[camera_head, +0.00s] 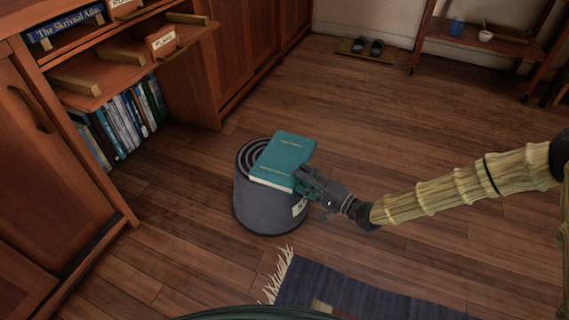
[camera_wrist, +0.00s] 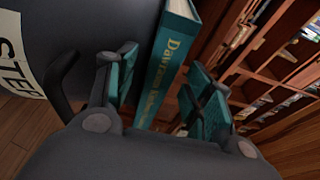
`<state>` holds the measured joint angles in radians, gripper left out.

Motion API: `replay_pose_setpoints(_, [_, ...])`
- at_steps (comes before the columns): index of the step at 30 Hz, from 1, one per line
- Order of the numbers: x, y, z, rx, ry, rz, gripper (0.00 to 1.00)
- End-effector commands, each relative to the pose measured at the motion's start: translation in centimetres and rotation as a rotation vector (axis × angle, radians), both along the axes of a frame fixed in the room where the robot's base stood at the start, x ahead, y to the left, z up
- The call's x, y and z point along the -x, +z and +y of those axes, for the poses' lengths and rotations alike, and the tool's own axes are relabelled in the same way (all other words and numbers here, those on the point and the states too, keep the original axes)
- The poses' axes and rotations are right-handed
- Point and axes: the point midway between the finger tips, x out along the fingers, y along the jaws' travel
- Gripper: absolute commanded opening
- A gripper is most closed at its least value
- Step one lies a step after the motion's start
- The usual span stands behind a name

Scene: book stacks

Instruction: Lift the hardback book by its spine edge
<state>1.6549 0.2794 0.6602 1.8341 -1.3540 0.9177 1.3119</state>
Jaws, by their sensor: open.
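The teal hardback book (camera_head: 284,155) lies flat on top of a grey round stool (camera_head: 262,205), its right part reaching towards the stool's edge. Its spine (camera_wrist: 170,68), with gold lettering, faces my gripper in the wrist view. My gripper (camera_head: 307,181) is at the book's near right side in the head view. In the wrist view my gripper (camera_wrist: 164,80) is open, with one teal-padded finger on each side of the spine. Contact between the pads and the book cannot be told. The head view hides part of the fingers against the book.
A wooden cabinet with shelved books (camera_head: 122,122) and open flaps stands at the left. A fringed blue rug (camera_head: 360,298) lies at the front. Slippers on a mat (camera_head: 366,50) and a low shelf (camera_head: 480,40) are at the back.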

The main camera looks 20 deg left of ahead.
Motion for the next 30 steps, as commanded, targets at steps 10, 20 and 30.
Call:
replay_pose_setpoints(10, [-0.6, 0.1, 2.1, 0.000, 0.001, 0.000, 0.52])
replay_pose_setpoints(20, [-0.6, 0.1, 2.1, -0.001, 0.001, 0.000, 0.08])
replay_pose_setpoints(30, [-0.6, 0.2, 2.0, -0.003, -0.001, -0.002, 0.00])
